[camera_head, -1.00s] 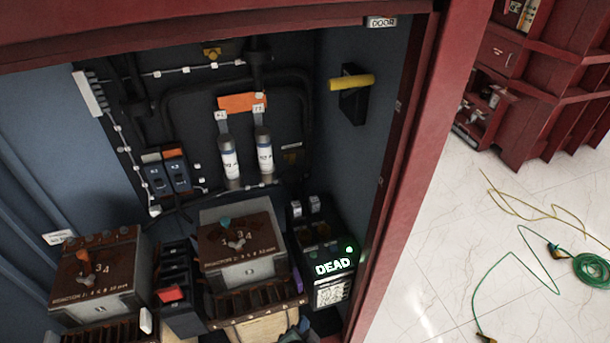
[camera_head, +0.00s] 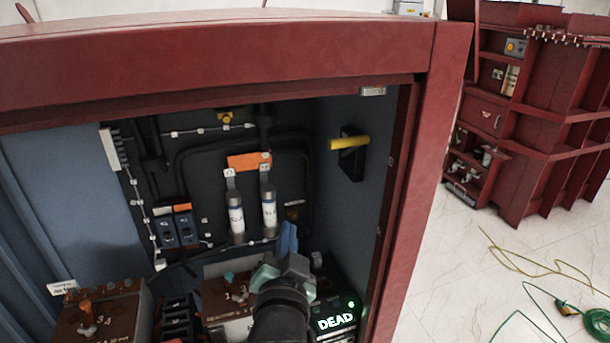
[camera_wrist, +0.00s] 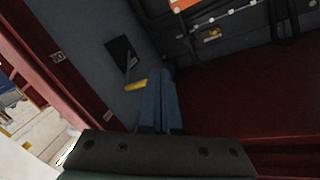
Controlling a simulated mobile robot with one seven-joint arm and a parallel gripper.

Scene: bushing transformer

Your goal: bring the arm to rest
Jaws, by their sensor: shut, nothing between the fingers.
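My gripper (camera_head: 288,240) is in the lower middle of the head view, inside the open cabinet. It stands in front of the right-hand brown-topped box (camera_head: 215,293) and hides part of it. In the wrist view its blue fingers (camera_wrist: 158,100) are together with nothing between them. The yellow handle (camera_head: 350,143) is on the cabinet's right inner wall, apart from the gripper in the head view. In the wrist view the handle (camera_wrist: 135,85) appears just left of the fingertips; the gap in depth is hard to tell.
The red cabinet frame (camera_head: 400,200) bounds the opening at the right and top. Two grey cylinders (camera_head: 237,218) hang on the back panel. A lit "DEAD" unit (camera_head: 337,322) is at lower right. A green cable (camera_head: 540,300) lies on the pale floor outside.

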